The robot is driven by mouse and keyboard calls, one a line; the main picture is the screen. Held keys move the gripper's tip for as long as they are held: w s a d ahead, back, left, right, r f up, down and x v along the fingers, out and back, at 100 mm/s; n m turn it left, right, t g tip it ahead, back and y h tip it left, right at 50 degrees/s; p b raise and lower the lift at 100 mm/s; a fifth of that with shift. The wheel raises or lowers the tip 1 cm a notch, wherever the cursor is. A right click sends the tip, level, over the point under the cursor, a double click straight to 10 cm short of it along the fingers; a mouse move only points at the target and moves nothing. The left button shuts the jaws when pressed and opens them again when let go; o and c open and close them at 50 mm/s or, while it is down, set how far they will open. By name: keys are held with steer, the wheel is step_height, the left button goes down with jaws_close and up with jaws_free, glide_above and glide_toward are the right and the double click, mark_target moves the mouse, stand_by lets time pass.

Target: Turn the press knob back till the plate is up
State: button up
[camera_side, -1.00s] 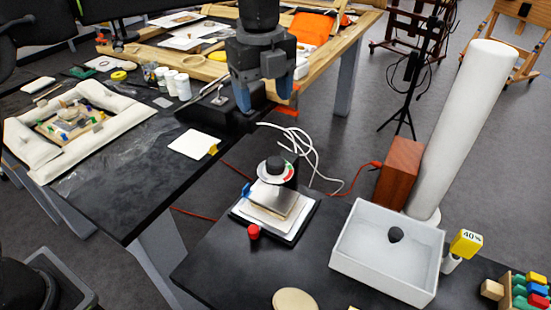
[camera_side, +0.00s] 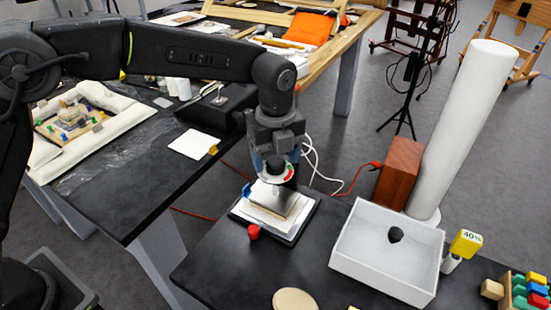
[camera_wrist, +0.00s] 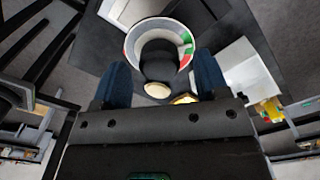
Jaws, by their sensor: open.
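The press has a black round knob (camera_wrist: 158,62) above a white dial ring (camera_wrist: 133,42) with green and red marks. The ring also shows in the side view (camera_side: 275,175). My gripper (camera_wrist: 161,68) is open, with one blue finger on each side of the knob in the wrist view. Contact with the knob cannot be told. In the side view my gripper (camera_side: 275,159) is directly over the press and partly hides the knob. The metal plate (camera_side: 285,203) lies low over pale sheets on the press base (camera_side: 292,236); any gap beneath it is unclear.
A red knob (camera_side: 254,232) stands at the front of the press. A white open box (camera_side: 378,285) with a dark lump (camera_side: 395,234) stands to the right. Behind are a reddish-brown block (camera_side: 398,173) and a tall white cylinder (camera_side: 468,125). White cables (camera_side: 312,160) hang behind the press.

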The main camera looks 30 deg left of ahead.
steer(key=shift+f, duration=0.55)
steer(key=c, duration=0.9)
steer(key=shift+c, duration=0.2)
